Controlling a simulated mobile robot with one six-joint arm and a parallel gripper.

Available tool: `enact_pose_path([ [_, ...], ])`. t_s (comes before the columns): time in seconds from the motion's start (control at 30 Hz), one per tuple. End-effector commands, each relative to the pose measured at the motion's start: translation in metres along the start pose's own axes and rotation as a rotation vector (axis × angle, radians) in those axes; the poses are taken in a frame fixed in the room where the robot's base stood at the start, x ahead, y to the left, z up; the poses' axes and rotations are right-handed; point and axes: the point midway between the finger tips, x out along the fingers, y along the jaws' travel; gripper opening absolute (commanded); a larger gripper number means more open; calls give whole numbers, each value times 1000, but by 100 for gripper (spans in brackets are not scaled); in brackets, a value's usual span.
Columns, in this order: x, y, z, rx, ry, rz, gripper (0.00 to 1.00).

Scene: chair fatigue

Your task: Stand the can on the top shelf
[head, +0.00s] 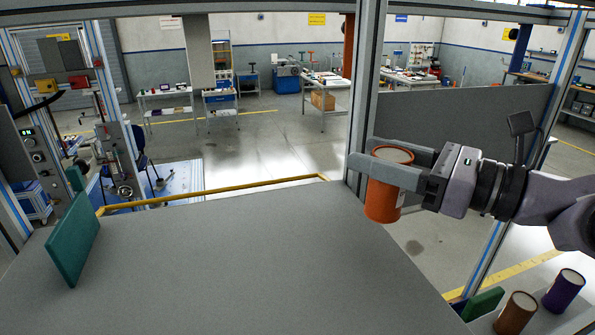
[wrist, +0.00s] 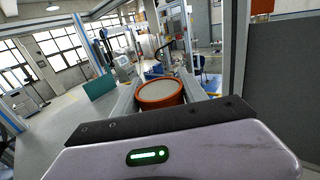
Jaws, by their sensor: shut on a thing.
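An orange can (head: 383,201) with a pale top is held upright between the fingers of my gripper (head: 379,165). My gripper reaches in from the right of the head view and is shut on the can. The can hangs in the air by the right edge of the grey surface (head: 230,260), in front of an upright post. In the wrist view the can (wrist: 160,95) shows its pale round top and orange rim between the fingers. I cannot tell which surface is the top shelf.
A brown can (head: 515,314) and a purple can (head: 564,290) stand at the lower right. A green panel (head: 74,240) stands at the left of the grey surface, and a yellow rail (head: 210,193) runs along its far side. The middle of the surface is clear. A grey post (head: 364,90) rises behind my gripper.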

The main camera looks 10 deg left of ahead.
Motion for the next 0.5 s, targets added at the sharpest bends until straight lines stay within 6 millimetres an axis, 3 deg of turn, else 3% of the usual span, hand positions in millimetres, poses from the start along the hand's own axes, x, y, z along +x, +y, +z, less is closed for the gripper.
enact_pose_path([
  [0.3,17,100,-5,-10,10,0,0],
  [0.4,19,117,-5,-5,8,-3,0],
  [0.5,31,114,-4,0,7,-1,0],
])
